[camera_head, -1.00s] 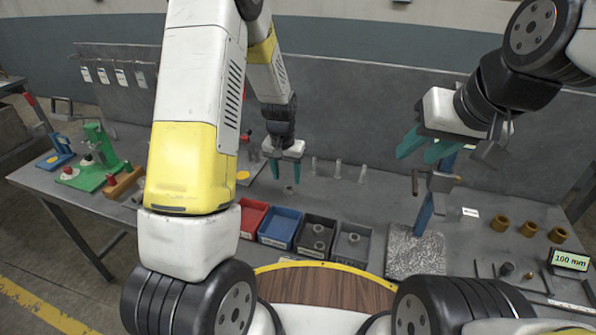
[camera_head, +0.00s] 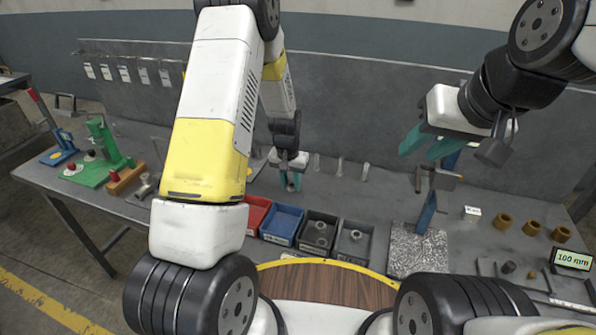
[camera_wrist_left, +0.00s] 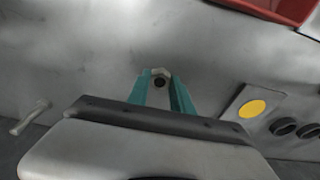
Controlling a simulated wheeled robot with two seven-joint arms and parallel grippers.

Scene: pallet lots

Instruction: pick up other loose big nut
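My left gripper (camera_head: 291,187) points down at the table behind the bins. In the left wrist view its teal fingers (camera_wrist_left: 159,85) stand on both sides of a big pale nut (camera_wrist_left: 160,76) with a dark hole and appear shut on it. The nut shows as a small light patch between the fingertips in the head view. I cannot tell whether it is clear of the table. My right gripper (camera_head: 427,146) hangs in the air at the right, fingers apart and empty. More big nuts (camera_head: 320,238) lie in the dark bin (camera_head: 312,246).
A red bin (camera_head: 256,215), a blue bin (camera_head: 282,225) and a grey bin (camera_head: 352,244) stand in the row. A blue post with a clamp (camera_head: 428,210) rises at the right. Brown rings (camera_head: 531,228) and a 100 mm display (camera_head: 572,259) are further right.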

